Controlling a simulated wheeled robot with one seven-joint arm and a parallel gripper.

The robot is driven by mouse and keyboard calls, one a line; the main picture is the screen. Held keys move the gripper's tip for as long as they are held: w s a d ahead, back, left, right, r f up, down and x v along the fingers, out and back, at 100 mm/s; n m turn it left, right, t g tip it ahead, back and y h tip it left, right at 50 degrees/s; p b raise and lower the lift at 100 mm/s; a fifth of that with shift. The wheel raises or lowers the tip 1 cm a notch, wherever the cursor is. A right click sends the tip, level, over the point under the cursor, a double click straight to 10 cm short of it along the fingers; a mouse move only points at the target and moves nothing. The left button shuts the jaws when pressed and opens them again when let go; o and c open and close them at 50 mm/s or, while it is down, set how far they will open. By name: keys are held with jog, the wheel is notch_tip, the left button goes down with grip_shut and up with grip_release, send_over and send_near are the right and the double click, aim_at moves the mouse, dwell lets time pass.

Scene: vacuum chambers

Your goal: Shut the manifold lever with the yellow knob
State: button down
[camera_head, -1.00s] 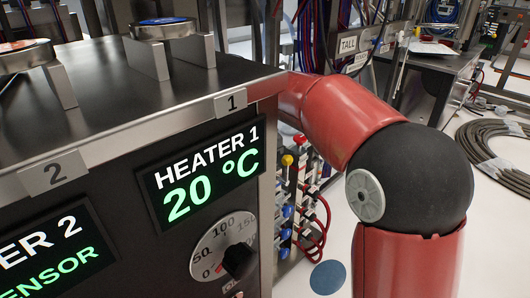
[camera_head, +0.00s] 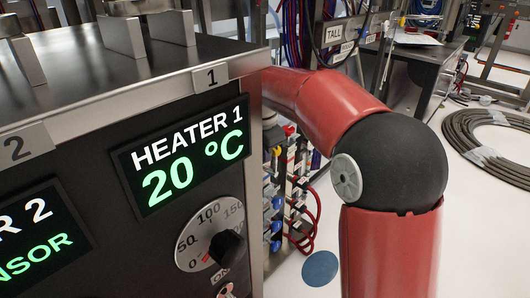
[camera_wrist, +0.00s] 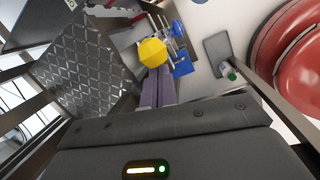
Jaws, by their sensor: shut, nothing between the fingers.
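The manifold lever's round yellow knob (camera_wrist: 152,52) shows in the wrist view, just beyond the tips of my gripper (camera_wrist: 160,72). The two purple-grey fingers are closed together with nothing held between them. The knob overlaps the fingertips in the picture; I cannot tell whether they touch. In the head view the manifold (camera_head: 278,190), with its blue knobs and red hoses, stands behind the right edge of the heater cabinet and is partly covered. My gripper is hidden in that view.
The heater cabinet (camera_head: 90,160) fills the left of the head view, close to my arm. Blue fittings (camera_wrist: 182,66) lie near the yellow knob in the wrist view. A coiled hose (camera_head: 490,135) lies on the white floor at the right.

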jog(key=shift+d+r, duration=0.1)
jog(key=shift+r, duration=0.05)
jog(key=shift+w+d+p, duration=0.15)
jog(key=shift+w+p, duration=0.05)
jog(key=shift+p, duration=0.65)
